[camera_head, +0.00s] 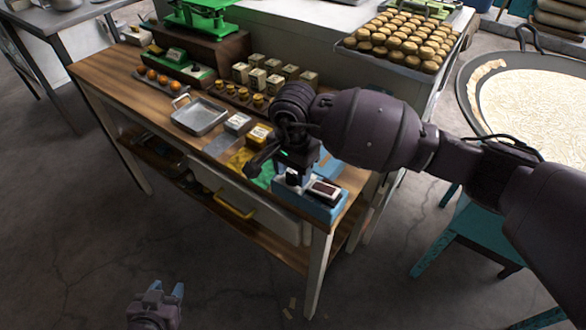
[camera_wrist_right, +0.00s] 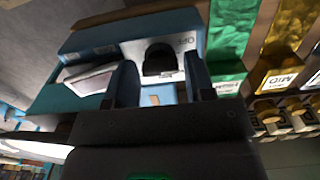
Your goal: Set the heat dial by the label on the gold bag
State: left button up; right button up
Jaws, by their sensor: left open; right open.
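The gold bag (camera_head: 240,158) lies on the wooden table beside a green one (camera_head: 265,175). In the right wrist view the gold bag (camera_wrist_right: 290,28) has a pale label (camera_wrist_right: 279,78) that appears to read MID. The blue box (camera_head: 318,208) stands at the table's near right corner. My right gripper (camera_wrist_right: 162,82) is open, its fingers either side of the knob; contact cannot be told. My left gripper (camera_head: 172,288) is open and empty, low over the floor.
A metal tray (camera_head: 199,117), small boxes (camera_head: 250,75) and a green scale (camera_head: 205,14) are further back on the table (camera_head: 110,72). A large pan (camera_head: 535,90) stands at right. Floor in front of the table is mostly clear.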

jog(key=c, duration=0.6)
jog(key=shift+c, duration=0.2)
jog(key=shift+m, duration=0.3)
jog(key=m+b, duration=0.1)
jog(key=m, duration=0.1)
jog(key=shift+f+m, duration=0.1)
jog(key=shift+m, duration=0.2)
jog(key=m+b, duration=0.1)
jog(key=m, duration=0.2)
jog(key=shift+m, duration=0.4)
jog(key=m, duration=1)
jog(key=shift+m, duration=0.4)
